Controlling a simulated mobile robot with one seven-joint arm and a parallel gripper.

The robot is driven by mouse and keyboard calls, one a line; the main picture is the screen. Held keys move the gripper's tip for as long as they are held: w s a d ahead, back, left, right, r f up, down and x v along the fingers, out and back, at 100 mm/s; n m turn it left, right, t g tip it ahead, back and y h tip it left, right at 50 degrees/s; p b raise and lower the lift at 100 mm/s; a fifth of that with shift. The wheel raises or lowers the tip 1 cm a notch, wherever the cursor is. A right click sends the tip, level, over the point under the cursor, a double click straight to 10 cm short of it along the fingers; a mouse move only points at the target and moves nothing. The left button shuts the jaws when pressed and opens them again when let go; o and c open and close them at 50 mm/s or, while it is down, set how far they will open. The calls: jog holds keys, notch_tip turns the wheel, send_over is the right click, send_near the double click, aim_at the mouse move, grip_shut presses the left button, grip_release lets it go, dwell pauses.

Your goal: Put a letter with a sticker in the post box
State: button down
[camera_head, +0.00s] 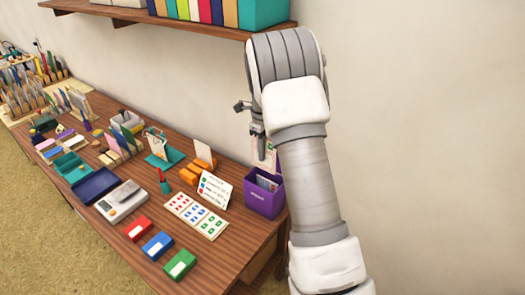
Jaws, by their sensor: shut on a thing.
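The purple post box (264,203) stands at the right end of the wooden table, with pale letters and a dark interior showing in its open top. My gripper (259,144) is above the box, pointing down, partly hidden by my arm. It is shut on a pale letter (267,158), which hangs upright over the back of the box opening. I cannot tell whether the letter touches the box, and no sticker on it can be made out. A sheet of red, blue and green stickers (196,215) lies on the table, left of the box.
A lettered card (215,190) stands beside the box, near orange holders (188,176) with a pale card upright. Red (138,228), blue (157,245) and green (180,264) pads line the front edge. A shelf (190,22) overhangs the table's back.

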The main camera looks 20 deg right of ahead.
aim_at(263, 169)
jog(key=shift+r, duration=0.1)
jog(key=shift+f+b, duration=2.4)
jog(key=shift+f, duration=2.25)
jog(key=c, duration=0.9)
grip_release()
jog(key=shift+c, duration=0.2)
jog(key=shift+r, duration=0.15)
jog(key=shift+w+r+p, duration=0.1)
jog(key=shift+r+p, duration=2.15)
jog(key=shift+r, duration=0.7)
